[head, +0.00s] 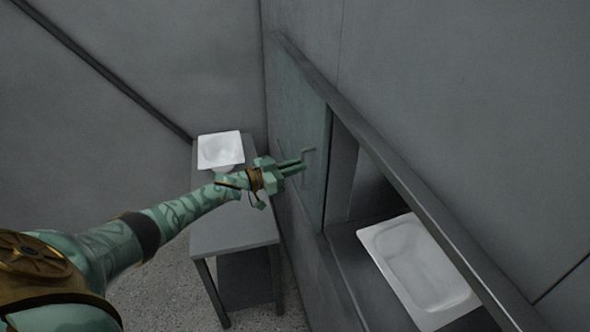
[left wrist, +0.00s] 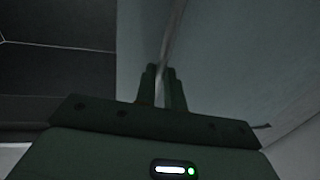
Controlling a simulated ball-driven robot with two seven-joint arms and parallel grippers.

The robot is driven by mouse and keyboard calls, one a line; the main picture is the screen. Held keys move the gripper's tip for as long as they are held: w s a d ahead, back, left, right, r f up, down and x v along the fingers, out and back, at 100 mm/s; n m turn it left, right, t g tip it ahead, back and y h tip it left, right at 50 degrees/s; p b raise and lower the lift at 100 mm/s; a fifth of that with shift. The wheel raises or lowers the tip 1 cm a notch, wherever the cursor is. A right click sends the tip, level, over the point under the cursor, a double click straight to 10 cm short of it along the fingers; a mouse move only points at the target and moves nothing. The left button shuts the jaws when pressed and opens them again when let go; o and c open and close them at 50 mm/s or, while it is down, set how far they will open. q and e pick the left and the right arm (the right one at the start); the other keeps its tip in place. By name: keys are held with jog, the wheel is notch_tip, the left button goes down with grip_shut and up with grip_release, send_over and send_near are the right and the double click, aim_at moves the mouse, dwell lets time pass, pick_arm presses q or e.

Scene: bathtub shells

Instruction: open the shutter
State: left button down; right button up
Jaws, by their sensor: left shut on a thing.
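The shutter (head: 300,105) is a flat grey-green panel in the wall. It covers the left part of a wall opening, and the part to its right is uncovered. A thin bar handle (head: 314,160) stands out from its face. My left gripper (head: 301,166) is at this handle, with its fingers shut on it. In the left wrist view the handle (left wrist: 174,38) runs as a thin bar up from between the fingers of the gripper (left wrist: 162,72). The fingers hide part of the handle. My right gripper is not in view.
A white tub shell (head: 420,265) lies inside the uncovered part of the opening. A dark rail (head: 390,160) runs along the top of the opening. A grey table (head: 235,235) with another white shell (head: 220,148) stands below my left arm. Speckled floor shows beside it.

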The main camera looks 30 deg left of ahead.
pick_arm(q)
jog(key=c, duration=1.5)
grip_release()
jog(key=shift+s, duration=0.1)
jog(key=v, duration=1.6)
jog(key=shift+a+p, duration=0.1)
jog(key=shift+p, duration=0.25)
